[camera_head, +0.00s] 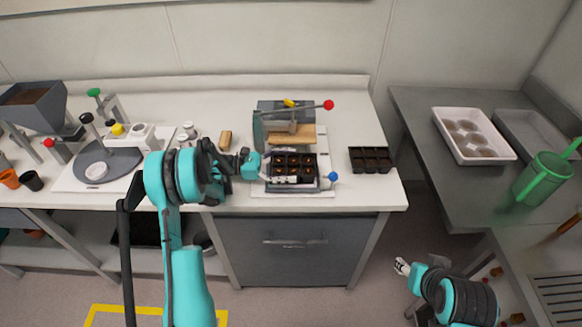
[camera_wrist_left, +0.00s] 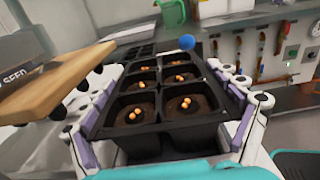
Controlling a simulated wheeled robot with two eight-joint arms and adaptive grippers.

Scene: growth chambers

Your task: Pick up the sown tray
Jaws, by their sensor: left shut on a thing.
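The sown tray (camera_head: 294,167) is a black tray of several soil-filled cells, on the base of the grey press-like device on the white bench. In the left wrist view, the tray (camera_wrist_left: 160,122) fills the middle, with small orange seeds on the soil of its cells. My left gripper (camera_head: 288,170) is at the tray, and its fingers (camera_wrist_left: 165,115) lie along both long sides, shut on it. Whether the tray is off its base I cannot tell. My right gripper (camera_head: 402,267) hangs low over the floor at the right, empty; its finger opening is too small to tell.
The device (camera_head: 262,125) has a wooden plate (camera_head: 292,136), a red-knobbed lever (camera_head: 328,105) and a blue knob (camera_head: 333,176) close by the tray. An empty black tray (camera_head: 371,159) lies to the right. A white tray (camera_head: 474,136) and green watering can (camera_head: 545,178) stand on the right counter.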

